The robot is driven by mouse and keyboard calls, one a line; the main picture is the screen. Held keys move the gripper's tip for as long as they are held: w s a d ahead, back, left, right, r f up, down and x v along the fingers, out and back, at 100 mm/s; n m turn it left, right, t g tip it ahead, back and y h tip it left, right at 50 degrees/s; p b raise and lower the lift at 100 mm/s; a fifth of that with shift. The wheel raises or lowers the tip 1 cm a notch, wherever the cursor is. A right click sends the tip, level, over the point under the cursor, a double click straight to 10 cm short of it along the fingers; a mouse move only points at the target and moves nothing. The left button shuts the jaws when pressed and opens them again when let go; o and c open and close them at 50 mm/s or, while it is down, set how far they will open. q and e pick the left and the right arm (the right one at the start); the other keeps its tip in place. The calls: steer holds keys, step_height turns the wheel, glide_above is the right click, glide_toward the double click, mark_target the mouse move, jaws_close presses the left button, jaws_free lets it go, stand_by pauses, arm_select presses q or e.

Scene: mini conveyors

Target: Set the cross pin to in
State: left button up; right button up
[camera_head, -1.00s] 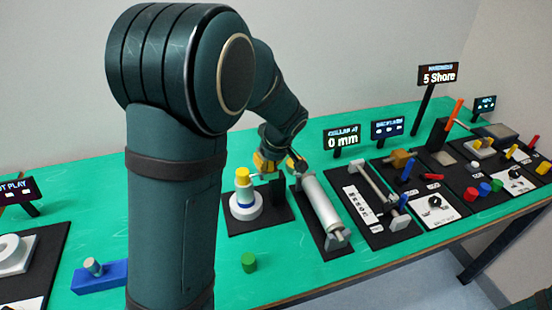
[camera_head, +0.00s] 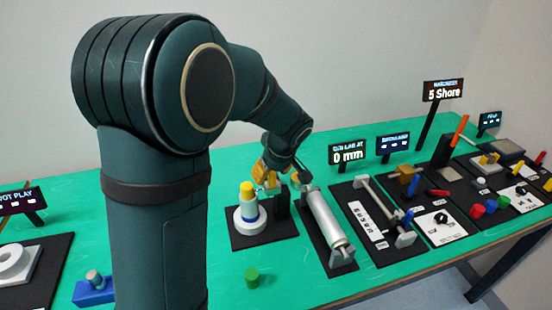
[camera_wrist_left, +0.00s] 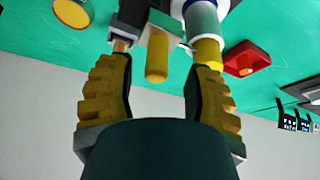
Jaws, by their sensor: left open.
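A yellow peg (camera_wrist_left: 157,57), which looks like the cross pin, sticks out of a pale block (camera_wrist_left: 161,22) in the left wrist view. My left gripper (camera_wrist_left: 164,58) is open, with a ribbed yellow finger on each side of the peg. A gap shows between the peg and both fingers. A white post with a blue band and yellow top (camera_head: 248,205) stands upright on a black base plate in the head view. Its yellow end is close to the right finger in the wrist view; contact is unclear. In the head view my left gripper (camera_head: 279,181) is behind this post, at a black upright block (camera_head: 282,205).
A silver cylinder (camera_head: 325,220) lies on the plate to the right. A loose green cylinder (camera_head: 252,278) and a blue block (camera_head: 94,293) are in front. Several panels with displays fill the right side. Green table is clear left of the post.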

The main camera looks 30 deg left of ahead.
arm_select(q)
steer(key=v, duration=0.9)
steer(key=shift+r, duration=0.1)
